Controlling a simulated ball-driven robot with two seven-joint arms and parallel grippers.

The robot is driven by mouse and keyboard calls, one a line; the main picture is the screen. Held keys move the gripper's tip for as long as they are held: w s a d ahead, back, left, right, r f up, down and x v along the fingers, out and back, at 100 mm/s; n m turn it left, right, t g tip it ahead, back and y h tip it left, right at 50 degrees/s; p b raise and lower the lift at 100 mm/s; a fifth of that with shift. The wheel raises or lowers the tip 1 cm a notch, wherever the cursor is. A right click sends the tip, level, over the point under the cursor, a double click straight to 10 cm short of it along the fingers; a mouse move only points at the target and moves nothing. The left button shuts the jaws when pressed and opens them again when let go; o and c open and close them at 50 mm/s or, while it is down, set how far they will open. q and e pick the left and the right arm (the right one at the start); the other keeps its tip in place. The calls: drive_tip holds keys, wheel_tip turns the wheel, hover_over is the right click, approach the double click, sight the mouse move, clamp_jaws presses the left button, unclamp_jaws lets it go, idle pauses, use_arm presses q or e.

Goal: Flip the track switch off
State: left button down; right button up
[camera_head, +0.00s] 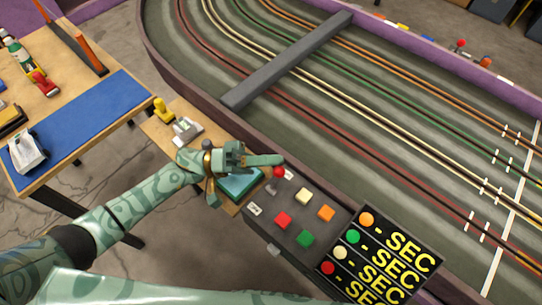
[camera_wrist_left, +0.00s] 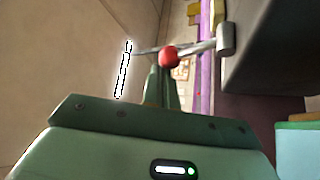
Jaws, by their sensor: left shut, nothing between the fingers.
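The track switch shows as a red ball knob (camera_head: 279,172) on a short lever at the upper left of the dark control panel (camera_head: 265,225). In the left wrist view the red knob (camera_wrist_left: 168,56) sits on a grey metal lever (camera_wrist_left: 205,46), right at the tips of my fingers. My left gripper (camera_head: 280,160) is shut and empty, its fingertips beside the knob on the far side in the head view. It also shows in the left wrist view (camera_wrist_left: 160,80). I cannot tell whether it touches the knob. My right gripper is not in view.
The panel carries several coloured buttons, including a red one (camera_head: 283,219) and a green one (camera_head: 306,238). A black display board (camera_head: 400,262) stands to the right. The slot track (camera_head: 380,110) lies beyond. A wooden table (camera_head: 70,100) with a blue mat is at the left.

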use_arm(q)
drive_tip(key=shift+s+a+m+g+b, duration=0.2)
drive_tip(key=shift+m+g+b, duration=0.1)
drive_tip(key=shift+m+g, duration=0.15)
drive_tip(key=s+a+m, duration=0.1)
drive_tip(key=s, duration=0.1)
drive_tip(key=s+a+m+g+h, duration=0.1)
drive_tip(key=m, duration=0.1)
drive_tip(key=shift+s+a+g, duration=0.2)
drive_tip(key=shift+s+g, duration=0.05)
drive_tip(key=shift+s, duration=0.1)
idle(0.5)
drive_tip(key=shift+f, duration=0.2)
drive_tip(key=shift+a, duration=0.1)
drive_tip(key=w+a+b, duration=0.1)
drive_tip(key=a, duration=1.2)
drive_tip(key=shift+w+r, duration=0.15)
drive_tip(key=shift+w, duration=0.25)
